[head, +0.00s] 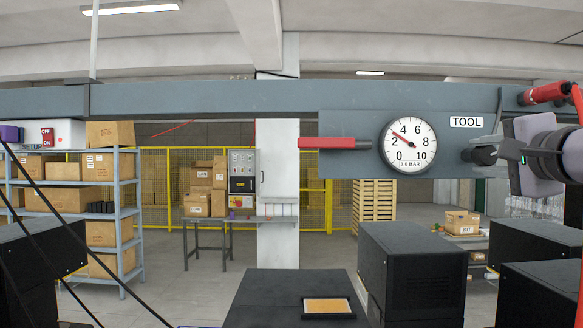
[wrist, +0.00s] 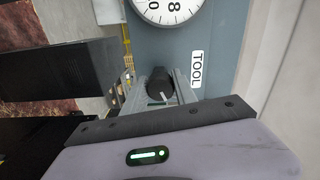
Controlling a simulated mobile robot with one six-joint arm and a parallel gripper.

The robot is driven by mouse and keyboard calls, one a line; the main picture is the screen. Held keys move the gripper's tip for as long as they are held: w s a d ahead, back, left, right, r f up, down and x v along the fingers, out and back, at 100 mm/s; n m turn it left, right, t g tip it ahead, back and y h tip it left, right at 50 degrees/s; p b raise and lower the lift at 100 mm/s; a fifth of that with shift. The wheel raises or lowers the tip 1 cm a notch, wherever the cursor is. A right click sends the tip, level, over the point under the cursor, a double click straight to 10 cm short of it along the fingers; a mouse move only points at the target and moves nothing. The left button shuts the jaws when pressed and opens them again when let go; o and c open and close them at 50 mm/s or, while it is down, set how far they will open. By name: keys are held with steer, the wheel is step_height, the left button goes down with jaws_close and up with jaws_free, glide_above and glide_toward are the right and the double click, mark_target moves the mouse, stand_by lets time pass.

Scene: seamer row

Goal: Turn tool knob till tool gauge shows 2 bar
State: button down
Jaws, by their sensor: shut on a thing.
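The tool gauge (head: 408,145) is a round white dial on the grey-blue panel, marked 0 to 10. Its red needle points up and left between 2 and 4, and the small text below reads 3.0 BAR. The TOOL label (head: 466,122) is to its right. The black tool knob (head: 481,156) sits under the label. My gripper (head: 496,153) reaches it from the right. In the wrist view the grey fingers are shut on the knob (wrist: 160,82), one on each side, and a pale pointer line shows on it. The gauge is cut off at the top there.
A red-handled lever (head: 335,143) sticks out left of the gauge. A grey beam (head: 200,98) crosses the view. Black cabinets (head: 412,270) stand below the panel. Shelves with cartons (head: 60,200) and a yellow fence are behind at left.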

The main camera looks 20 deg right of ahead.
steer(key=shift+r+n+b, duration=0.1)
steer(key=shift+n+b, duration=0.35)
steer(key=shift+n, duration=0.25)
steer(key=shift+r, duration=0.15)
steer(key=c, duration=1.3)
jaws_free()
steer(key=o, duration=0.3)
steer(key=shift+w+d, duration=0.1)
steer(key=shift+w, duration=0.05)
steer(key=shift+f, duration=0.2)
steer(key=shift+f, duration=0.1)
